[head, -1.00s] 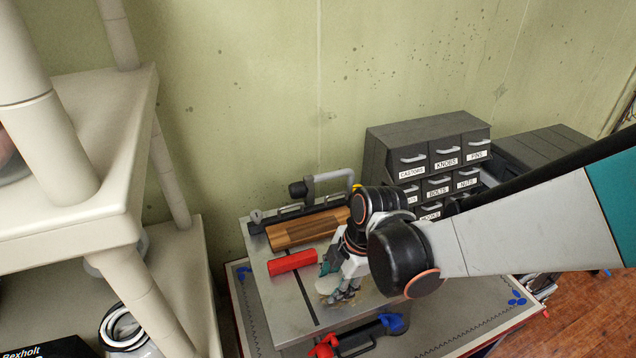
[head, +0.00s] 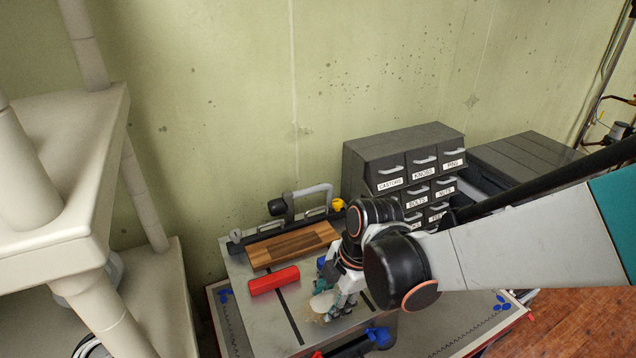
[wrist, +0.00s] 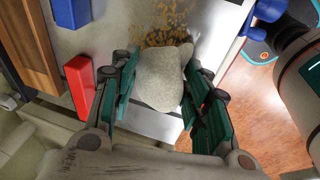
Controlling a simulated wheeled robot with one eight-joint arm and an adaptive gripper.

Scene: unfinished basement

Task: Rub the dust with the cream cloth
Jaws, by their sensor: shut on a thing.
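The cream cloth (wrist: 160,80) is bunched between the teal fingers of my gripper (wrist: 159,70), which is shut on it. In the head view the cloth (head: 322,302) shows as a pale lump below my gripper (head: 338,304), low over the grey metal work surface (head: 258,316). Brown, grainy dust (wrist: 166,20) lies on that surface beyond the cloth's far edge in the wrist view. A little dust (head: 314,319) also shows beside the cloth in the head view. The cloth hides whatever is under it, and I cannot tell how firmly it touches the surface.
A red block (head: 274,280) and a striped wooden board (head: 292,245) lie left of my gripper. A dark labelled drawer cabinet (head: 405,165) stands behind. Blue knobs (head: 380,337) sit at the front edge. Cream shelving (head: 75,130) is at left.

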